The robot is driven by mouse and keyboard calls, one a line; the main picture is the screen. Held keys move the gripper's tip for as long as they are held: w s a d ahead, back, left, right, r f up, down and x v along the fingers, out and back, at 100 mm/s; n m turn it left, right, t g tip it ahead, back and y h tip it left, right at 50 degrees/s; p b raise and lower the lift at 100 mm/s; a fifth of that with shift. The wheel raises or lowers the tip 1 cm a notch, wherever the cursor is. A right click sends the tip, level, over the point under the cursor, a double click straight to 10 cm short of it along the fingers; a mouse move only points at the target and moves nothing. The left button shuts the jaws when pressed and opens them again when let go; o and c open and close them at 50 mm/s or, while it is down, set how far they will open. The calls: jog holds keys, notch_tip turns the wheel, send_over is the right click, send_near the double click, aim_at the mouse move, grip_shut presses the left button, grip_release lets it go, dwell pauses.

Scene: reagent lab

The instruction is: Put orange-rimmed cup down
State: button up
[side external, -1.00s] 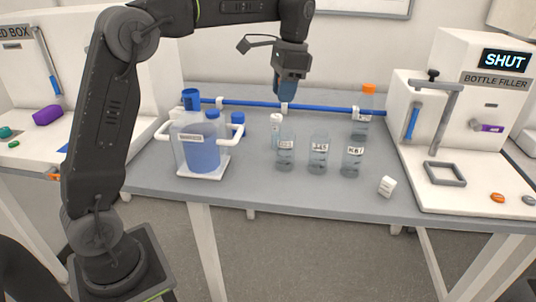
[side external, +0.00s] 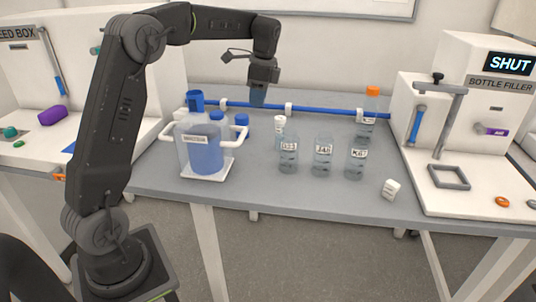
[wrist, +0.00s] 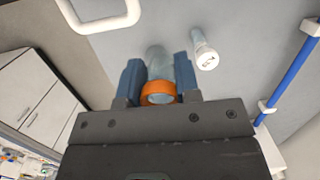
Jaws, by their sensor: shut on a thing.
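The orange-rimmed cup (wrist: 159,90) sits between my gripper's two blue fingers in the wrist view, its orange rim facing the camera. My gripper (wrist: 160,82) is shut on it. In the side view my gripper (side external: 258,96) hangs above the back of the grey bench (side external: 250,193), near the blue rail. There the cup cannot be made out apart from the fingers.
A large blue-filled jug (side external: 205,150) with white handles stands to the left. A small white-capped vial (side external: 279,133) and several clear labelled bottles (side external: 322,157) stand right of it.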

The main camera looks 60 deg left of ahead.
aim_at(258, 159)
notch_tip(258, 159, down, 18)
jog(key=shift+r, duration=0.25)
dwell(0.3)
jog(key=o, duration=1)
jog(key=shift+f, duration=0.1)
